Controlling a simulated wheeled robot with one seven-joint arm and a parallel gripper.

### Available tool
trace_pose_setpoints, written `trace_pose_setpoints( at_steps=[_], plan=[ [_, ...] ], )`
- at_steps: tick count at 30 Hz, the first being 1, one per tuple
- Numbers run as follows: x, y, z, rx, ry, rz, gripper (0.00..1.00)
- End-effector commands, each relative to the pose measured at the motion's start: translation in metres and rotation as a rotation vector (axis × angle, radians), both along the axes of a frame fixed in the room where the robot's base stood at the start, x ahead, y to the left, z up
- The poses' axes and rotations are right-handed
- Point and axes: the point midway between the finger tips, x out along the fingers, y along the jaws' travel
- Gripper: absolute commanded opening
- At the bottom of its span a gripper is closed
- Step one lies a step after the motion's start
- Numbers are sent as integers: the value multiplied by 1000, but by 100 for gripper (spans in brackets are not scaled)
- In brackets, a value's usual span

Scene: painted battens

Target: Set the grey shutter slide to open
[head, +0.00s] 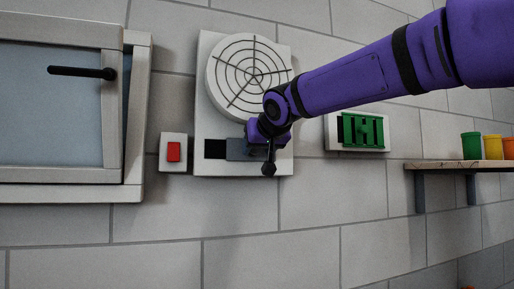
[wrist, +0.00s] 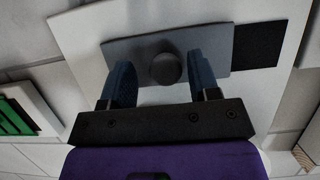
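The grey shutter slide (head: 237,149) sits in the lower part of a white panel (head: 210,167), under a round vent grille (head: 240,75). A black opening (head: 215,149) shows to its left in the head view. In the wrist view the slide (wrist: 215,48) carries a round dark knob (wrist: 165,68), and the black opening (wrist: 257,45) is on the right. My gripper (wrist: 161,78) is open, with one blue finger on each side of the knob and a visible gap on both sides. In the head view my gripper (head: 266,150) covers the slide's right end.
A window with a black handle (head: 82,72) is further left. A green slatted vent (head: 362,131) is to the right. A shelf (head: 460,166) with several coloured cups stands at far right.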

Motion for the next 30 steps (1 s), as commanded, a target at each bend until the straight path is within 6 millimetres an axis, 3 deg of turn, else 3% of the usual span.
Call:
trace_pose_setpoints(
  at_steps=[8, 21, 30],
  plan=[
    [-6, -1, 3, 1, -2, 2, 56],
    [-72, -21, 32, 1, -3, 1, 56],
    [-95, -27, 41, 0, 0, 1, 56]
  ],
)
